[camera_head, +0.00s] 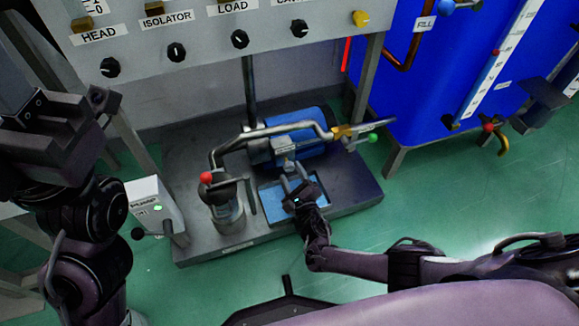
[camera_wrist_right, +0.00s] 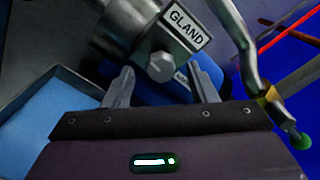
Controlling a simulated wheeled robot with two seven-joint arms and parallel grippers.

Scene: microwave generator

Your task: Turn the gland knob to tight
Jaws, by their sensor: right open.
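The gland knob (camera_wrist_right: 162,66) is a small grey hex-shaped knob in the right wrist view. It sits beside a white GLAND label (camera_wrist_right: 187,27) on a grey housing. My right gripper (camera_wrist_right: 162,84) is open. Its two fingers stand apart, one on each side below the knob, and do not appear to touch it. In the head view the right gripper (camera_head: 293,182) is just in front of the gland housing (camera_head: 284,146), and the knob itself is too small to make out. My left arm's dark end (camera_head: 50,130) is at the far left; its fingers are not clear.
A blue motor or pump body (camera_head: 312,148) and bent grey pipe (camera_head: 232,143) stand behind the gripper. A red-knobbed cylinder (camera_head: 226,205) is to its left. A blue tray (camera_head: 268,205) lies below. A blue tank (camera_head: 415,85) is at right, a control panel (camera_head: 205,52) above.

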